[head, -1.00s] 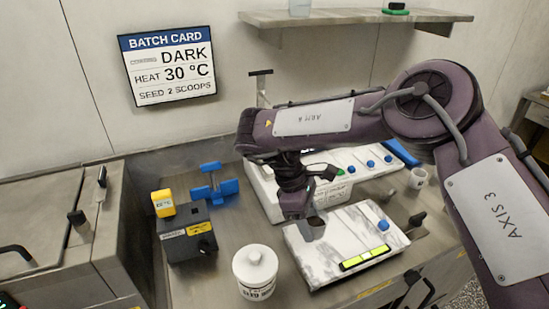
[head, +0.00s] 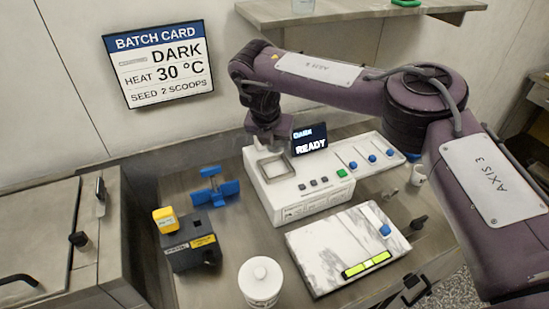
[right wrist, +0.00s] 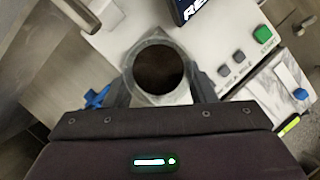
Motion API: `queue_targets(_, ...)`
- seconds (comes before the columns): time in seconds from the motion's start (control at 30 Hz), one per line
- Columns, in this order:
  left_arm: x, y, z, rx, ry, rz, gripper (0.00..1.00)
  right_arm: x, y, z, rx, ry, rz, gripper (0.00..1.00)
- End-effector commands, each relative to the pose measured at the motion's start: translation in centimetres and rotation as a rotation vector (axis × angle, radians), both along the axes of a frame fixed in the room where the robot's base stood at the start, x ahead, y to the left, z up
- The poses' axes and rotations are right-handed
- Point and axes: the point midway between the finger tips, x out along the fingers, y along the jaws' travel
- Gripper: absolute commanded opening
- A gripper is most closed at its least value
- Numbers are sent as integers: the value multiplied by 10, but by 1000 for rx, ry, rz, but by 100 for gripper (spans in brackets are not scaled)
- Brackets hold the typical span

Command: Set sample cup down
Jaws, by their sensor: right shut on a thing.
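The sample cup (right wrist: 158,68) shows in the right wrist view as a grey rim around a dark inside. My right gripper (head: 268,137) is shut on it, with a finger on each side. In the head view the gripper is over the back left end of the white tester (head: 305,195), close behind its square well (head: 278,168). The cup is hard to make out there, and I cannot tell whether it touches anything below. The tester's screen (head: 310,139) reads DARK, READY. My left gripper is not in view.
A marble slab (head: 325,250) with a green-lit level lies in front of the tester. A white lidded jar (head: 260,282), a dark box (head: 190,244) with a yellow top and a blue fixture (head: 214,188) stand to the left.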

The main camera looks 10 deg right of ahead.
Motion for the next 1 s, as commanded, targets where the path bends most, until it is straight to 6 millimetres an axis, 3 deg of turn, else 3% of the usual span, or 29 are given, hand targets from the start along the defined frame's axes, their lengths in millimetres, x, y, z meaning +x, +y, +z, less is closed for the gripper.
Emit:
queue_targets(0.03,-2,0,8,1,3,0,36,-1,0,-7,-1,3,-1,23)
queue_targets(0.53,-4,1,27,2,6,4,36,0,0,-63,-1,-1,-3,23)
queue_targets(1.0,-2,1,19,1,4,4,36,0,0,-74,1,-2,-4,23)
